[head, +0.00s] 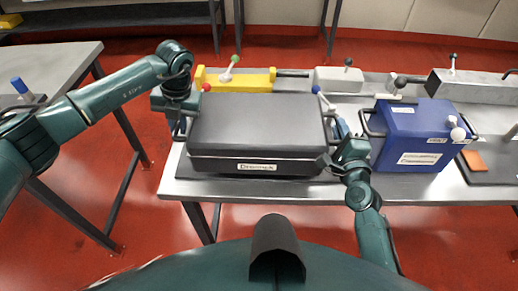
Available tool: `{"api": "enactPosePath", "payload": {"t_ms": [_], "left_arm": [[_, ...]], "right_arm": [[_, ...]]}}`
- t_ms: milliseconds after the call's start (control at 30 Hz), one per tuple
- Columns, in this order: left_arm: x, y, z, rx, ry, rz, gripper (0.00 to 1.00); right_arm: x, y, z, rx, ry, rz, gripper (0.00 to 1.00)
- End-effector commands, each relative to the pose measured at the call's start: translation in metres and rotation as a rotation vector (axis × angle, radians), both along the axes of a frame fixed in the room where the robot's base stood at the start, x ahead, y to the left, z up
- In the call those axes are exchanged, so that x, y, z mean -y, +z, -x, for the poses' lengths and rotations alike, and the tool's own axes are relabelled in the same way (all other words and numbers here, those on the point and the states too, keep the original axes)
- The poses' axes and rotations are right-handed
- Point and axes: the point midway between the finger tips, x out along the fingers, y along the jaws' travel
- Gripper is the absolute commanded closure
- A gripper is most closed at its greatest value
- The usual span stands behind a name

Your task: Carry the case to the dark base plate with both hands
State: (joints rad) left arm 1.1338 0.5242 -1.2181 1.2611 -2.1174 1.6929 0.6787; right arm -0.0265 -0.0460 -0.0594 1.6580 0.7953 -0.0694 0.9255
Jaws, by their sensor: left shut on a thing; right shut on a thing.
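The dark grey case (258,122) with a white label on its front is at the left part of the grey bench. My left gripper (179,128) is shut on the handle at the case's left end. My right gripper (336,148) is shut on the handle at its right end. The case looks level.
A blue case (410,135) with handles stands right of my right gripper. Another dark plate (496,175) with an orange piece (473,160) is at the far right. Yellow (248,82) and grey (340,79) fixtures with ball-ended levers line the bench's back. A side table (45,62) is at left.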

Motion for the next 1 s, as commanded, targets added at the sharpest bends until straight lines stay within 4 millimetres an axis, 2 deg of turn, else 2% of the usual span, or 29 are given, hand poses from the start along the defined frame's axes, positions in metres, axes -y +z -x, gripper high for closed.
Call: {"api": "enactPosePath", "payload": {"t_ms": [33, 367, 1000], "left_arm": [[0.001, 0.005, -0.002, 0.007, 0.001, 0.003, 1.00], [0.001, 0.002, -0.002, 0.007, 0.001, 0.003, 1.00], [0.001, -0.026, -0.002, 0.007, 0.001, 0.003, 1.00]], "right_arm": [[0.000, 0.009, -0.002, 0.018, -0.004, -0.005, 1.00], [0.000, 0.006, -0.002, 0.018, -0.004, -0.005, 1.00], [0.000, -0.021, -0.002, 0.017, -0.003, -0.005, 1.00]]}}
